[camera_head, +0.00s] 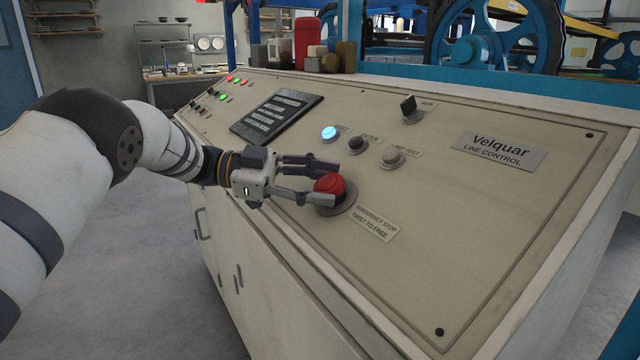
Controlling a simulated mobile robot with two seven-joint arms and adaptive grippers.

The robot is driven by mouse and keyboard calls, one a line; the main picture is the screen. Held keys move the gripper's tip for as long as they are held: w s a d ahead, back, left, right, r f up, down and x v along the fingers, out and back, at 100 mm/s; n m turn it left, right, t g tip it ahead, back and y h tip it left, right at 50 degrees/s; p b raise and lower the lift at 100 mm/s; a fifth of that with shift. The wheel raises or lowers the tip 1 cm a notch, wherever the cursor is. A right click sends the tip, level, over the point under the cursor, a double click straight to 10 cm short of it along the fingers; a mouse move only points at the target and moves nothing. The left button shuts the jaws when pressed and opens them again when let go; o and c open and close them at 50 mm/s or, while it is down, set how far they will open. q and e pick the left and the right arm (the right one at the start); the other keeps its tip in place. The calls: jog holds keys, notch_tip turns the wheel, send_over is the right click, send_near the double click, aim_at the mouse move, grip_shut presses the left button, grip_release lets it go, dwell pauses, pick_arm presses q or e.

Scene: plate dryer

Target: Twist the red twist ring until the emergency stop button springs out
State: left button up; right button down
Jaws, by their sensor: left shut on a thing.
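The red emergency stop button with its twist ring (329,187) sits on a dark round base on the sloped beige control panel (470,235). A label plate (376,222) beside it reads "EMERGENCY STOP TWIST TO FREE". My left gripper (322,181) reaches in from the left, with one finger on the far side of the red ring and one on the near side. It is shut on the ring. The fingers hide part of the ring's sides, and I cannot tell whether the button is pressed in. My right gripper is not in view.
Close by on the panel are a lit blue button (329,133), a black button (356,145), a grey lamp test button (393,158) and a black selector knob (408,104). A dark display (277,117) lies further left.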

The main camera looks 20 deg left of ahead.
pick_arm(q)
jog(key=o, duration=1.2)
jog(key=shift+f, duration=0.1)
jog(key=v, duration=1.2)
